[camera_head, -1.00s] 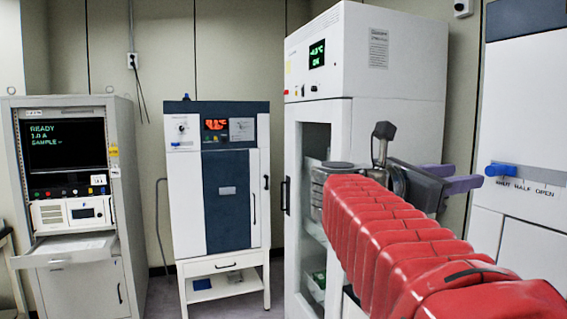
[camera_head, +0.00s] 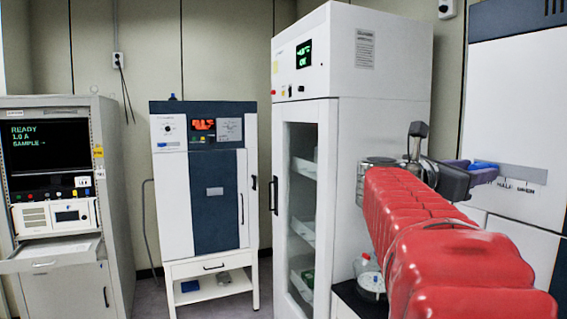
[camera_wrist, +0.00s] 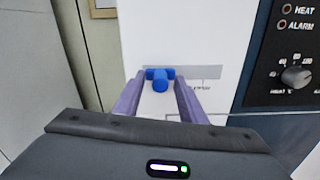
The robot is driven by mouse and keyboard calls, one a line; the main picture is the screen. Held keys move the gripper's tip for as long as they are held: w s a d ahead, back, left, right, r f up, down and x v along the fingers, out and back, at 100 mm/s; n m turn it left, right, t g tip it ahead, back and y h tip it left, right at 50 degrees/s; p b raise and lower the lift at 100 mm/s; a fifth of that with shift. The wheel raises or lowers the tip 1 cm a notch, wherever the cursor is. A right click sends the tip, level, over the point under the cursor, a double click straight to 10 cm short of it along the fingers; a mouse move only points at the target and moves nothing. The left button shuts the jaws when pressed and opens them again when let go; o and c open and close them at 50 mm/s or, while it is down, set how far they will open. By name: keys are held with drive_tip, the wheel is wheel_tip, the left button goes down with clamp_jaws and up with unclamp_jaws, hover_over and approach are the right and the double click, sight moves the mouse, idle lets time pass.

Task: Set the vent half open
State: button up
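The vent's blue handle (camera_wrist: 160,77) sits at the left end of a grey strip (camera_wrist: 208,72) on a white panel in the wrist view. In the head view the blue handle (camera_head: 485,165) shows just beyond my fingers, left of the printed words HALF and OPEN. My gripper (camera_wrist: 161,84) is open, with one purple finger on each side of the handle's round stem. I cannot tell whether either finger touches it. In the head view my gripper (camera_head: 478,173) partly hides the handle and the left part of the scale.
A dark panel with a black selector knob (camera_wrist: 297,76) and HEAT and ALARM lamps is to the right in the wrist view. A tall white glass-door cabinet (camera_head: 385,130) stands left of my arm. A glass vessel (camera_head: 370,280) is below the arm.

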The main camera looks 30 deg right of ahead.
drive_tip(key=shift+d, duration=0.1)
clamp_jaws()
idle(0.5)
